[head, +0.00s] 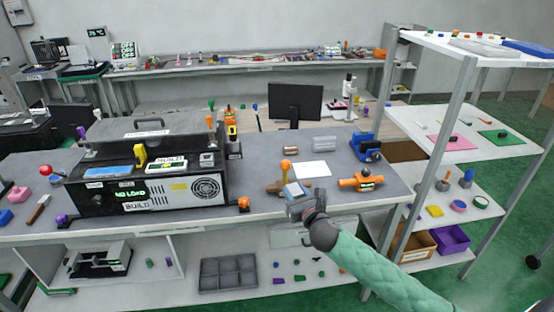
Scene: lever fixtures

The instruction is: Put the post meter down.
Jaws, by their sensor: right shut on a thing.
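My right gripper (298,199) reaches in from the lower right over the front edge of the grey bench. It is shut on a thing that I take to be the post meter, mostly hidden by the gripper. A small boxy part with a pale blue-grey face (293,189) shows at the gripper's tip; I cannot tell whether it belongs to the meter or to the gripper. An orange-topped upright piece (286,166) with a brown part at its foot shows just beyond. I cannot tell whether the held thing touches the bench. My left gripper is not in view.
A black machine with a NO LOAD display (133,194) fills the bench's left. A white sheet (312,170), an orange fixture (361,183) and a blue fixture (367,147) lie right of the gripper. A shelf rack (454,105) stands at the right. Some bench between them is bare.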

